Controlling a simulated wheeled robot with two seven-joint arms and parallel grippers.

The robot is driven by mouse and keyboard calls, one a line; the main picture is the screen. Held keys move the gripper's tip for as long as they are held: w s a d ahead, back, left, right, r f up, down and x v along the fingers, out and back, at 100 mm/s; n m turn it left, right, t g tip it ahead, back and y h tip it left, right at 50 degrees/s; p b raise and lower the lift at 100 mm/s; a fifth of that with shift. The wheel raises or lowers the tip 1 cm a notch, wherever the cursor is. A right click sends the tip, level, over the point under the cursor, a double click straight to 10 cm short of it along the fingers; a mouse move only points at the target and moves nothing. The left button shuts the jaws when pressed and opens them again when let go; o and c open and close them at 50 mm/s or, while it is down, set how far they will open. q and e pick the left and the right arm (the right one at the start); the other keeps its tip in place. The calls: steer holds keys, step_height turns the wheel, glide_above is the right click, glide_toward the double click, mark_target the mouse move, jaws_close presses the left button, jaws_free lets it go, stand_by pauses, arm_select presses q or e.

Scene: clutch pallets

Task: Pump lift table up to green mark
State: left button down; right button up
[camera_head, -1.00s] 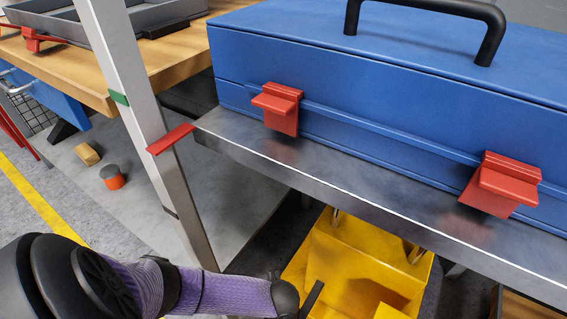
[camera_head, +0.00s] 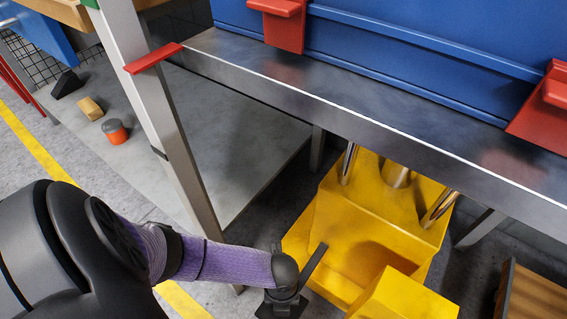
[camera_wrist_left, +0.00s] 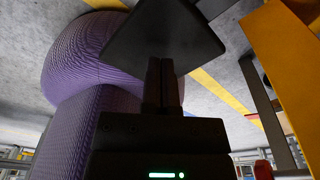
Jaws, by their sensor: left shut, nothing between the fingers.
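The lift table (camera_head: 354,121) is a grey metal platform bearing a blue case. A red pointer (camera_head: 153,58) at its left corner crosses a pale upright post (camera_head: 160,110). The green mark (camera_head: 91,3) is on the post above the pointer, partly cut off by the top edge. The yellow pump base (camera_head: 360,230) is below the table. A dark bar (camera_head: 314,264) slopes from it towards my left gripper (camera_head: 283,296). My left gripper is shut and empty. In the left wrist view, its fingers (camera_wrist_left: 163,85) point at a flat black plate (camera_wrist_left: 165,35); contact is unclear.
The blue case (camera_head: 400,60) has red latches. A wooden block (camera_head: 90,108) and an orange-grey cylinder (camera_head: 115,131) are on a grey surface at left. A wooden box (camera_head: 535,295) is at lower right. A yellow floor line (camera_head: 40,150) runs at left.

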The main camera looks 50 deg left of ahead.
arm_select(q)
steer(key=shift+f, duration=0.15)
arm_select(e)
steer(key=shift+w+r, duration=0.2)
steer(key=shift+w, duration=0.15)
arm_select(q)
steer(key=shift+f, duration=0.15)
steer(key=shift+w+a+f+b, duration=0.2)
steer(key=shift+w+a+f, duration=0.2)
steer(key=shift+f, duration=0.4)
steer(key=shift+w+a+f+b, duration=0.25)
steer(key=shift+w+a+f, duration=0.1)
steer(key=shift+f, duration=0.4)
steer(key=shift+w+a+f+b, duration=0.2)
steer(key=shift+w+a+f, duration=0.15)
steer(key=shift+f, duration=0.45)
arm_select(e)
steer(key=shift+s+f, duration=0.25)
steer(key=shift+f, duration=0.35)
arm_select(q)
steer(key=shift+s, duration=0.1)
arm_select(e)
steer(key=shift+w, duration=0.1)
